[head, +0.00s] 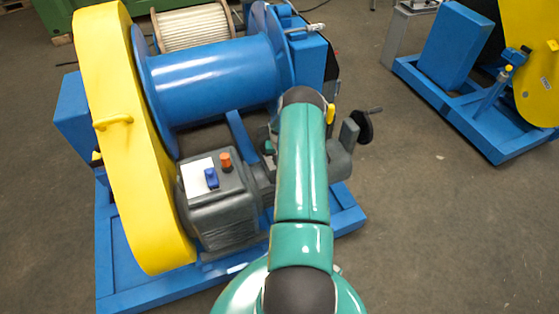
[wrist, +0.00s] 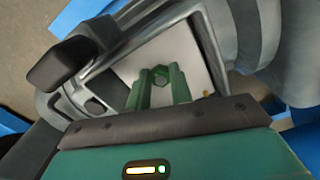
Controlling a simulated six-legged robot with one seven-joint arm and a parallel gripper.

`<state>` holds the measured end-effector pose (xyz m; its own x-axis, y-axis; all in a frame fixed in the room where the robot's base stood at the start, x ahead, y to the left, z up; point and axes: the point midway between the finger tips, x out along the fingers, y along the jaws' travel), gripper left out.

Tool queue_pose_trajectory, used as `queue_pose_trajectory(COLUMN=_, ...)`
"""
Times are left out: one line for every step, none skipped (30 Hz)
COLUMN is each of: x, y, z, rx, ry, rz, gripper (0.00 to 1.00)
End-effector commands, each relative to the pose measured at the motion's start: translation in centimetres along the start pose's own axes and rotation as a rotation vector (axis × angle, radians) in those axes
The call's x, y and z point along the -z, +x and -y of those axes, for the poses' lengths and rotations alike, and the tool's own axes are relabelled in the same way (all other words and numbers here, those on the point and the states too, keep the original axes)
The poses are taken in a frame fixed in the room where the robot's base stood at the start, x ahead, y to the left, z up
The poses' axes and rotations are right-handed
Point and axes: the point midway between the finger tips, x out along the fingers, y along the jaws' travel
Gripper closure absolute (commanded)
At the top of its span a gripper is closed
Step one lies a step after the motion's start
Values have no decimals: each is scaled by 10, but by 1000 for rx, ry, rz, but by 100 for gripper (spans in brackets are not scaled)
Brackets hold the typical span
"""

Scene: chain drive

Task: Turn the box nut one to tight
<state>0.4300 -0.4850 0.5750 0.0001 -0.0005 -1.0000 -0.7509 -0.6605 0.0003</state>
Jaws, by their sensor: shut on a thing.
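Box nut one (wrist: 160,75) is a small green hex shape in the middle of the wrist view, on the pale inside of a grey-rimmed box (wrist: 207,42). My gripper (wrist: 161,82) reaches into the box, with its two green fingers on either side of the nut and shut on it. The nut's lower part is hidden between the fingers. A small brass-coloured spot (wrist: 207,93) shows at the right of the box. In the head view my green arm covers the gripper, the nut and most of the box.
A dark handle (wrist: 70,62) sticks up beside the box; a black handwheel (head: 364,126) stands right of my arm. A blue drum (head: 215,80), yellow guard (head: 115,130) and grey motor (head: 222,210) lie left.

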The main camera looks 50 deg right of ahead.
Motion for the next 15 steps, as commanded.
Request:
queue_pose_trajectory(x=0, y=0, z=0, rx=0, ry=17, rz=0, gripper=100)
queue_pose_trajectory(x=0, y=0, z=0, rx=0, ry=28, rz=0, gripper=100)
queue_pose_trajectory(x=0, y=0, z=0, rx=-1, ry=40, rz=0, gripper=100)
queue_pose_trajectory(x=0, y=0, z=0, rx=-1, ry=48, rz=0, gripper=100)
queue_pose_trajectory(x=0, y=0, z=0, rx=0, ry=54, rz=0, gripper=100)
queue_pose_trajectory(x=0, y=0, z=0, rx=0, ry=61, rz=0, gripper=100)
queue_pose_trajectory(x=0, y=0, z=0, rx=0, ry=64, rz=1, gripper=100)
queue_pose_trajectory(x=0, y=0, z=0, rx=0, ry=67, rz=1, gripper=100)
queue_pose_trajectory(x=0, y=0, z=1, rx=0, ry=70, rz=1, gripper=100)
queue_pose_trajectory(x=0, y=0, z=1, rx=0, ry=71, rz=1, gripper=100)
queue_pose_trajectory(x=0, y=0, z=1, rx=0, ry=72, rz=1, gripper=100)
queue_pose_trajectory(x=0, y=0, z=1, rx=0, ry=72, rz=1, gripper=100)
queue_pose_trajectory(x=0, y=0, z=1, rx=0, ry=72, rz=1, gripper=100)
queue_pose_trajectory(x=0, y=0, z=1, rx=0, ry=72, rz=1, gripper=100)
queue_pose_trajectory(x=0, y=0, z=1, rx=0, ry=72, rz=1, gripper=100)
